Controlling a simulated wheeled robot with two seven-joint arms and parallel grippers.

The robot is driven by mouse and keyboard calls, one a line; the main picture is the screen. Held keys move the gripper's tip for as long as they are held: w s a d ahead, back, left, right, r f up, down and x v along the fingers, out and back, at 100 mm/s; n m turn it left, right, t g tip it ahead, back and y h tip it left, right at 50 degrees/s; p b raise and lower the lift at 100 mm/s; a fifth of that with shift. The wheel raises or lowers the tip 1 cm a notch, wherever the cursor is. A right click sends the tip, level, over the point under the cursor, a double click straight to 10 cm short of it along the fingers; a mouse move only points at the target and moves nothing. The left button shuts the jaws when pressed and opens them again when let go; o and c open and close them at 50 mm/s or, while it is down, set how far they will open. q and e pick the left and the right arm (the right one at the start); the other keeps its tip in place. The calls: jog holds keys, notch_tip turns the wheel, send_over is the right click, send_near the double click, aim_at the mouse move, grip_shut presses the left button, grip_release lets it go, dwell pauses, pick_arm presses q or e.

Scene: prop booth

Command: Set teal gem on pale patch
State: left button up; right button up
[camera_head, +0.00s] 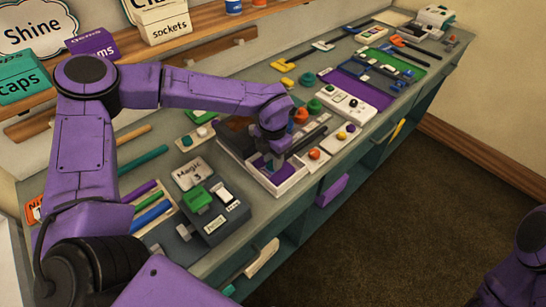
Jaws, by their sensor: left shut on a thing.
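My left gripper (275,166) reaches down from the purple left arm into a white-rimmed open tray (288,184) in the middle of the bench. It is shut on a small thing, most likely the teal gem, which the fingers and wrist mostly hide. Dark purple lining shows inside the tray around the fingertips. I cannot make out the pale patch for certain; part of the tray floor is behind the gripper. Only a piece of my right arm shows at the lower right edge; its gripper is out of view.
White button panels (345,104) with coloured knobs stand close right of the tray. Coloured sticks (150,214) lie farther left. A shelf runs along the wall.

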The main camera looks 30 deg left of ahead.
dwell(0.4)
pick_arm(q)
jog(key=o, duration=1.1)
jog(key=shift+c, duration=0.2)
notch_tip(320, 180, up, 8)
jog(key=p, duration=0.7)
jog(key=shift+f, duration=0.1)
